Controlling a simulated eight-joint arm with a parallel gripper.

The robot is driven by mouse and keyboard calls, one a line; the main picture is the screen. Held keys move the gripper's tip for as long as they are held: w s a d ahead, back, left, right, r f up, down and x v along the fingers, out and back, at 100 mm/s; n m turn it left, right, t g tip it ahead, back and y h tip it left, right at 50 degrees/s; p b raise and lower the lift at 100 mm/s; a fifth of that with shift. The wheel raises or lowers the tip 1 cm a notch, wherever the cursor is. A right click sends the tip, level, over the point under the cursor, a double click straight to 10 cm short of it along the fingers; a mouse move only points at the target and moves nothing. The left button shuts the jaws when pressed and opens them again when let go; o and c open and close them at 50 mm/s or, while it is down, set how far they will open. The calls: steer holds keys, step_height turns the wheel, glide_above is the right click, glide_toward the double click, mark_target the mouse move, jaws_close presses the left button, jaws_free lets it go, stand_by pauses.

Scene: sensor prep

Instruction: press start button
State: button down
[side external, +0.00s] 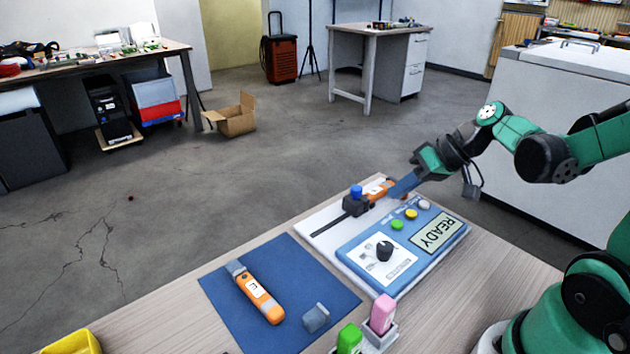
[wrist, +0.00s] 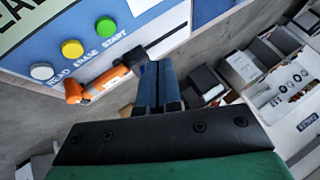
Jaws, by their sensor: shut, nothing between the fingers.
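The blue control panel (side external: 350,254) has a row of round buttons at its far side. The green button (side external: 397,225) has the START label beside it in the wrist view (wrist: 105,25). A yellow button (side external: 411,213) and a grey-white button (side external: 424,204) follow in the row; both also show in the wrist view, yellow (wrist: 72,48) and grey-white (wrist: 42,71). The panel display (side external: 437,233) reads READY. My gripper (side external: 393,194) is shut and empty, with blue fingers. It appears beyond the button row, near the orange device. In the wrist view its fingers (wrist: 158,70) are apart from the green button.
An orange device (side external: 378,188) sits by a black clamp (side external: 354,205) with a blue knob. Another orange device (side external: 258,293) and a grey block (side external: 316,318) lie on the blue mat (side external: 225,295). Pink (side external: 383,314) and green (side external: 349,338) blocks stand in front.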

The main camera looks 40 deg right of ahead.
steer(key=s+a+r+n+h, duration=0.1)
steer(key=a+r+h, duration=0.2)
steer(key=a, duration=0.4)
steer(key=shift+s+a+r+n+t+h, duration=0.2)
steer(key=shift+s+r+n+t+h, duration=0.15)
steer(key=shift+h, duration=0.35)
step_height(320, 180, up, 4)
steer(key=n+g, duration=0.7)
steer(key=n, duration=1.1)
glide_above(395, 225)
steer(key=shift+a+f, duration=0.1)
steer(key=shift+a, duration=0.1)
steer(key=shift+f, duration=0.15)
step_height(395, 225, down, 14)
steer(key=shift+d+r, duration=0.1)
steer(key=shift+d, duration=0.05)
